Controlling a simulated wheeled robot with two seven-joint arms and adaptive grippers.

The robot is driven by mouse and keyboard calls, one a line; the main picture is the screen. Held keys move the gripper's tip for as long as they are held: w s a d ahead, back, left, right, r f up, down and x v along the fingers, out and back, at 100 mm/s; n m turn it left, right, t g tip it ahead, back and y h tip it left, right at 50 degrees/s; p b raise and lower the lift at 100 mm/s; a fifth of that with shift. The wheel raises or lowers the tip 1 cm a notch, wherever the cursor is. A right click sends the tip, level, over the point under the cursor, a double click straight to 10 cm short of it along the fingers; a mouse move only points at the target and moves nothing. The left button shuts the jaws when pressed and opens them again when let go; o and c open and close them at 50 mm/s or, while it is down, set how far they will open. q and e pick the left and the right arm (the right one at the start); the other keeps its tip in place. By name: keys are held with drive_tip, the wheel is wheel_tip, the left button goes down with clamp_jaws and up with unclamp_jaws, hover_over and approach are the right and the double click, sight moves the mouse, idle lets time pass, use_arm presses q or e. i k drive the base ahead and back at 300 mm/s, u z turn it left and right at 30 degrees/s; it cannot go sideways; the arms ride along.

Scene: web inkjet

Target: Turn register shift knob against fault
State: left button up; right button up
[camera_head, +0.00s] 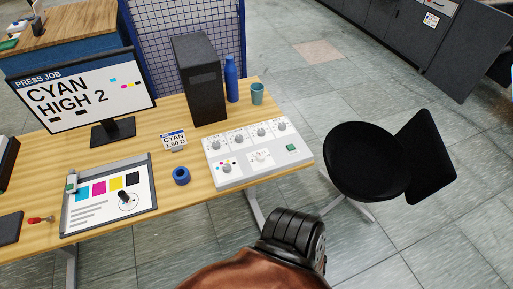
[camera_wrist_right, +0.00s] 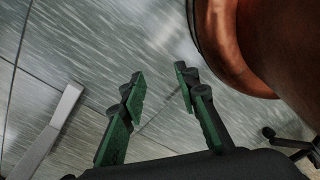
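A white control panel (camera_head: 244,178) lies on the wooden desk, near its right end. A row of several grey knobs (camera_head: 239,138) runs along its back edge. A lower-left knob (camera_head: 227,168) sits by small coloured dots, a pale control (camera_head: 260,157) is at lower middle, and a green button (camera_head: 291,148) is at right. The labels are too small to read, so I cannot tell which is the register shift knob. The monitor (camera_head: 82,95) reads "PRESS JOB CYAN HIGH 2". My right gripper (camera_wrist_right: 159,75) is open and empty, over the floor. My left gripper is not in view.
A small sign (camera_head: 173,140) reads "CYAN 1.50 D". A metal leg (camera_wrist_right: 47,135) shows in the wrist view.

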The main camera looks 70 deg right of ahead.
sight(261, 158)
drive_tip(key=z, duration=2.25)
